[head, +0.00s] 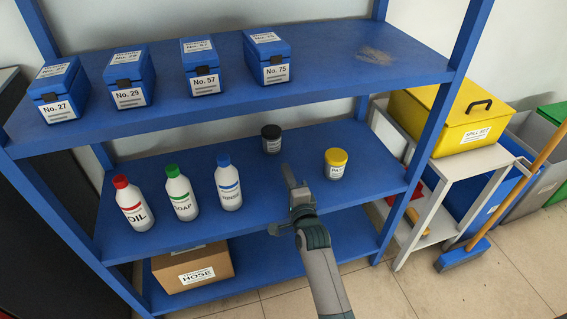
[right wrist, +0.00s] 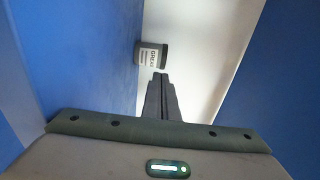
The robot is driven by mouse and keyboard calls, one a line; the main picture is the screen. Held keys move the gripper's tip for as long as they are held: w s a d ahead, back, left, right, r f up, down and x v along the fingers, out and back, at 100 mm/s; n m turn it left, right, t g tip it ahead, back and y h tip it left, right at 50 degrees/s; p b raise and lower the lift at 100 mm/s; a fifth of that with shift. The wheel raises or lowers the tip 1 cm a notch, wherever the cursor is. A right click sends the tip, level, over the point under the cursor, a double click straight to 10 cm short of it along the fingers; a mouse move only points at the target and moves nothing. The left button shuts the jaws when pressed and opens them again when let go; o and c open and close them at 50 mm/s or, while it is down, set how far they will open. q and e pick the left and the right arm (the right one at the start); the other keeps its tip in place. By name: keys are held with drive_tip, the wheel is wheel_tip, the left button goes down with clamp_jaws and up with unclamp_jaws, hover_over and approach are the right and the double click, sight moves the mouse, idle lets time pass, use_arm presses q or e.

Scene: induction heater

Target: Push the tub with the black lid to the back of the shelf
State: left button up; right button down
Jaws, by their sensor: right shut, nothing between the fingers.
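The tub with the black lid (head: 271,140) stands upright on the blue middle shelf (head: 300,198), close to its back edge. It also shows in the right wrist view (right wrist: 151,56), with a pale label on a grey body. My right gripper (head: 287,170) is shut and empty, its fingers pointing toward the tub from the front. In the head view a small gap shows between the fingertips and the tub. In the right wrist view the shut fingers (right wrist: 160,78) end just short of it. My left gripper is not in view.
A tub with a yellow lid (head: 336,164) stands to the right, nearer the front. Red-, green- and blue-capped bottles (head: 229,186) stand to the left. The upper shelf (head: 340,62) with several blue boxes overhangs the back. A shelf post (head: 425,140) rises at right.

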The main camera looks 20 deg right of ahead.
drive_tip(key=shift+s, duration=0.75)
